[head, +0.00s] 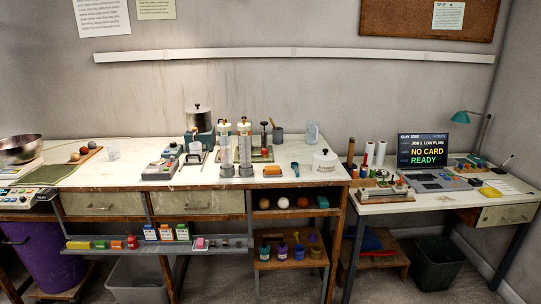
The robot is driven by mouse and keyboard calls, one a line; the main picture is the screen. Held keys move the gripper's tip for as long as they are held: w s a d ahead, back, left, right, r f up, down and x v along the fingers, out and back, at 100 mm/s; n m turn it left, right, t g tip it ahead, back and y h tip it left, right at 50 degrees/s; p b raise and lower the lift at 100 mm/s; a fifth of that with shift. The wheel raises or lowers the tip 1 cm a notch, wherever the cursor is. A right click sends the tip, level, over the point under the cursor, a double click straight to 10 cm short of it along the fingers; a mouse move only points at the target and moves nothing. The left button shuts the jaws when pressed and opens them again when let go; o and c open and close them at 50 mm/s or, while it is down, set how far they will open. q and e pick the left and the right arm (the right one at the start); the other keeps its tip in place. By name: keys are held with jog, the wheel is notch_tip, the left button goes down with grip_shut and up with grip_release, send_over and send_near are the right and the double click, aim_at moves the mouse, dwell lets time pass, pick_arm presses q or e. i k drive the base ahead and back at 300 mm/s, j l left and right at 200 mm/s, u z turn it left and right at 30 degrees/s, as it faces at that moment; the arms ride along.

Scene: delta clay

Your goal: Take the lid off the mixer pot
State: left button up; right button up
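A steel pot (198,122) sits upright on a dark green machine base at the back of the long bench, left of the middle. Its lid (197,109) is on top and has a dark knob. A second, white lidded pot (325,163) with a dark knob stands near the bench's right end. The frame does not label which one is the mixer pot; the one on the machine base looks most like it. Neither of my grippers shows in the head view.
Clear cylinders (226,157) on grey bases stand right of the steel pot. A grey device (168,163) stands in front of it. A desk at right holds a screen (423,150) reading "NO CARD READY".

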aim_at(197, 109)
jog(key=i+j, duration=0.25)
jog(key=j, duration=0.15)
jog(key=i+j, duration=0.55)
jog(key=j, duration=0.25)
